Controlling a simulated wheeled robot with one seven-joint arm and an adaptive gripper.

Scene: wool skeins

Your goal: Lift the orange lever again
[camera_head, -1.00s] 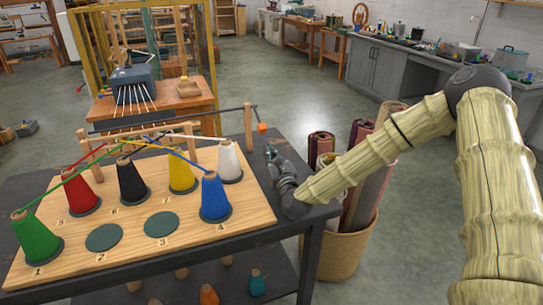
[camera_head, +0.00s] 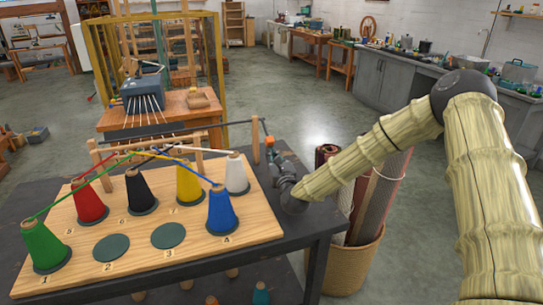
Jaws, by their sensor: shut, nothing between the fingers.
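The orange lever end (camera_head: 269,141) is a small orange block at the right end of the dark rod of the wooden frame, behind the pegboard's right corner. My gripper (camera_head: 273,152) is dark and shut, with nothing seen between its fingers. It is just below and beside the orange end, very close to it. I cannot tell whether they touch. The fingers partly overlap the lever in this view.
The wooden board (camera_head: 130,262) holds several yarn cones, including a blue cone (camera_head: 221,212) and a white cone (camera_head: 236,175). Strands run from the cones to the frame. A basket of rolled textiles (camera_head: 345,262) stands right of the dark table, beneath my arm.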

